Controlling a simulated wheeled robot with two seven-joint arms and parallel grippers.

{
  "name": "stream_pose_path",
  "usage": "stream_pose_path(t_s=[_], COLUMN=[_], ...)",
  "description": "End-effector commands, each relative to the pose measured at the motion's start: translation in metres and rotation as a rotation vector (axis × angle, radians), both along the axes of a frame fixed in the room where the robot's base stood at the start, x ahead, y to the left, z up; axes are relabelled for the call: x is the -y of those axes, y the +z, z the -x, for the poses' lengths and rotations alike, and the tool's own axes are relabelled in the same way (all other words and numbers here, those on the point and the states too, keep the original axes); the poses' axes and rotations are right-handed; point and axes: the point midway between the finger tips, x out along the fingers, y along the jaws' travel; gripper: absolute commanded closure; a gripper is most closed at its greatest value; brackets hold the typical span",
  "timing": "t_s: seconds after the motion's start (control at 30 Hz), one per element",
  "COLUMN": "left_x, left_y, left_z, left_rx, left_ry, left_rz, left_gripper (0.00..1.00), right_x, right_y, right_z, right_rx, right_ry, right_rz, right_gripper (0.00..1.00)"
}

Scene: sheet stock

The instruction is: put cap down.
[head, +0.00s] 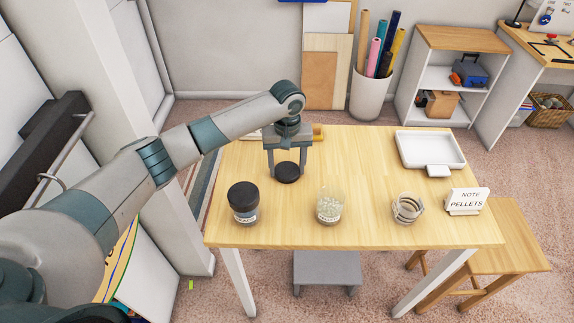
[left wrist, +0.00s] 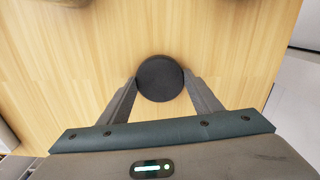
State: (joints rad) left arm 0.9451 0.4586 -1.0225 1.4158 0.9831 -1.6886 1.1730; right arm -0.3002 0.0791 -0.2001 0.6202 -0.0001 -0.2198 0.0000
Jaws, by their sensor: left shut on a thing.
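A round black cap (head: 288,172) is between the fingers of my left gripper (head: 287,174), at the left back part of the wooden table (head: 365,150). In the left wrist view the cap (left wrist: 160,78) shows as a dark disc with a fingertip of the left gripper (left wrist: 160,82) against each side. The left gripper is shut on it. The cap is at or just above the table top; I cannot tell whether it touches. My right gripper is in neither view.
A dark-lidded jar (head: 243,203) stands at the front left. An open glass jar of pale pellets (head: 329,206) is at the middle front. The table's middle is clear.

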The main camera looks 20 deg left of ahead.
Motion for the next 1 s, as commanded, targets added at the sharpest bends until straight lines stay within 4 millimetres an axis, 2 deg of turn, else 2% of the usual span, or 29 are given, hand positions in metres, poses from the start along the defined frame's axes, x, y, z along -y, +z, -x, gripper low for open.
stream_pose_path(t_s=[0.07,0.1,0.17,0.5,0.67,0.83,1.0], left_x=[0.000,0.000,0.000,0.000,0.000,0.000,0.001], left_y=[-0.002,-0.002,-0.002,-0.001,0.006,0.025,0.054], left_z=[0.000,0.000,0.000,0.000,0.000,-0.001,-0.001], left_rx=[-0.001,0.000,0.000,0.000,0.000,0.002,0.002], left_ry=[0.000,0.000,0.000,0.000,0.000,-0.001,-0.001], left_rz=[0.000,0.000,0.000,0.000,0.001,0.001,0.002], left_gripper=[0.69,0.35,0.23,0.23,0.23,0.23,0.23], right_x=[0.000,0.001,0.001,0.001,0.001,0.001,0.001], right_y=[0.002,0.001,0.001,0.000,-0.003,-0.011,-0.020], right_z=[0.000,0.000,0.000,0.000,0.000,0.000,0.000], right_rx=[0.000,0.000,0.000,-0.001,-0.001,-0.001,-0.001], right_ry=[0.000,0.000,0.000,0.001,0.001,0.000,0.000], right_rz=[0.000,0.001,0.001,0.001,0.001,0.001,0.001], right_gripper=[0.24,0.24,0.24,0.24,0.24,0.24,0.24])
